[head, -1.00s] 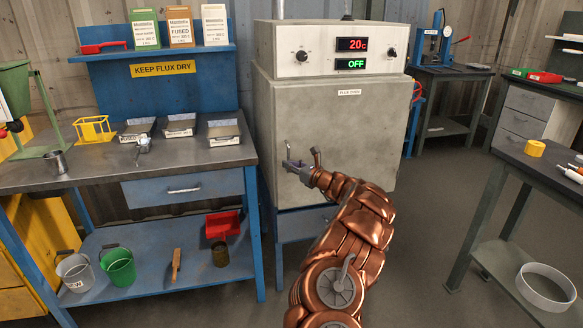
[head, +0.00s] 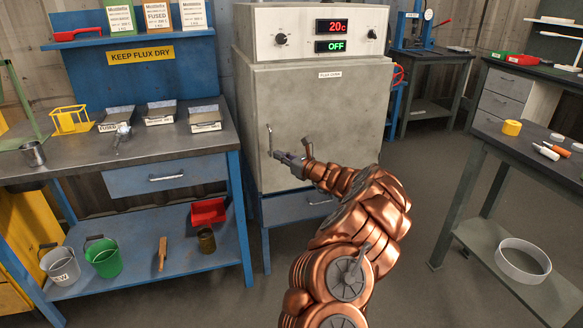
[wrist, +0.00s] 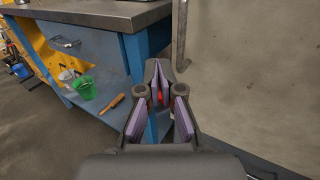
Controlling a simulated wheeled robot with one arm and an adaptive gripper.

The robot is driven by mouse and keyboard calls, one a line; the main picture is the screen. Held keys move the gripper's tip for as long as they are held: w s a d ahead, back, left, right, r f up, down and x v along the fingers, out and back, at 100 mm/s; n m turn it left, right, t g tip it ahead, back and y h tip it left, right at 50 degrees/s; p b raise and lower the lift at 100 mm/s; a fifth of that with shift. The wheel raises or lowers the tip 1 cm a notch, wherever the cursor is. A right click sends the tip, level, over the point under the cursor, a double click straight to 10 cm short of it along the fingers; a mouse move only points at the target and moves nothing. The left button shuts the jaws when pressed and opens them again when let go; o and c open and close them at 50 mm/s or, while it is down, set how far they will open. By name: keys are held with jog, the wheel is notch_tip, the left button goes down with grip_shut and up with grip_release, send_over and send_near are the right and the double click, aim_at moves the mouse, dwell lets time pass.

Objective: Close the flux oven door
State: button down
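The flux oven (head: 320,110) stands at the back centre with a plain grey door front. The door looks flush or nearly so; I cannot tell whether a small gap is left. An upright metal handle (head: 269,137) is near its left edge. My gripper (head: 279,155) is low in front of the door's left part, close to the handle's lower end. In the wrist view, the handle (wrist: 181,38) is just right of my fingertips (wrist: 159,68), not between them. The fingertips are together, with nothing seen held. Contact with the door cannot be made out.
A blue workbench (head: 170,180) with flux trays (head: 160,113) stands close on the left. A dark table (head: 530,155) with a yellow roll (head: 511,128) is on the right. Floor (head: 425,190) is clear between the oven and that table.

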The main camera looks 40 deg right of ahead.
jog(key=s+a, duration=0.1)
jog(key=s, duration=0.6)
jog(key=shift+s, duration=0.2)
